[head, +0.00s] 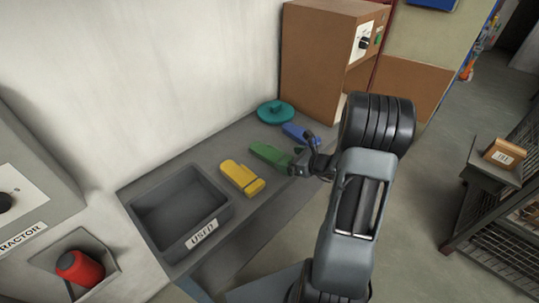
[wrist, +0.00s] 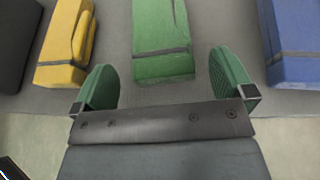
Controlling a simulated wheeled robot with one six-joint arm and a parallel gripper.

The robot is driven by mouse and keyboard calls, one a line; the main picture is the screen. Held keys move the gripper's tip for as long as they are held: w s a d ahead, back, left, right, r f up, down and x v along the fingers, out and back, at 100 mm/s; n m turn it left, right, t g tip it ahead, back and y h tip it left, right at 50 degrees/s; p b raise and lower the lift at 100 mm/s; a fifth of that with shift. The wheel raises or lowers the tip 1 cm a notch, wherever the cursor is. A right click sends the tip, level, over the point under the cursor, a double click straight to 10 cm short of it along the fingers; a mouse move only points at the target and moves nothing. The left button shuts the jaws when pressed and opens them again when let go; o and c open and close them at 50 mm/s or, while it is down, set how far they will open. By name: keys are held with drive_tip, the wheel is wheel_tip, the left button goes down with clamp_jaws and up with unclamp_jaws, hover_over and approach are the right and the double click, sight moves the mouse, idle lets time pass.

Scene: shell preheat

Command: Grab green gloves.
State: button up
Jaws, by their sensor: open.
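The green gloves (head: 268,154) lie as a flat block with a dark band on the grey counter, between the yellow gloves (head: 241,177) and the blue gloves (head: 300,133). In the wrist view the green gloves (wrist: 162,40) are centred ahead of my gripper (wrist: 166,82). My gripper is open, with one green fingertip pad on each side of the line to the gloves. The gloves' near end lies about level with the pad tips. I cannot tell the height of the pads above the counter. Part of the gripper is hidden by my arm in the head view.
The yellow gloves (wrist: 66,45) are left of the green ones and the blue gloves (wrist: 290,40) right, with bare counter between. A bin marked USED (head: 181,212) stands at the counter's left. A teal lid-like disc (head: 275,112) and a brown cabinet (head: 318,62) are behind.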

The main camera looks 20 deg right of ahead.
sight(277, 156)
drive_tip(key=shift+p+x, duration=0.5)
drive_tip(key=shift+x, duration=2.35)
drive_tip(key=shift+r, duration=0.15)
drive_tip(key=shift+c, duration=0.4)
drive_tip(key=shift+w, duration=0.1)
drive_tip(key=c, duration=0.9)
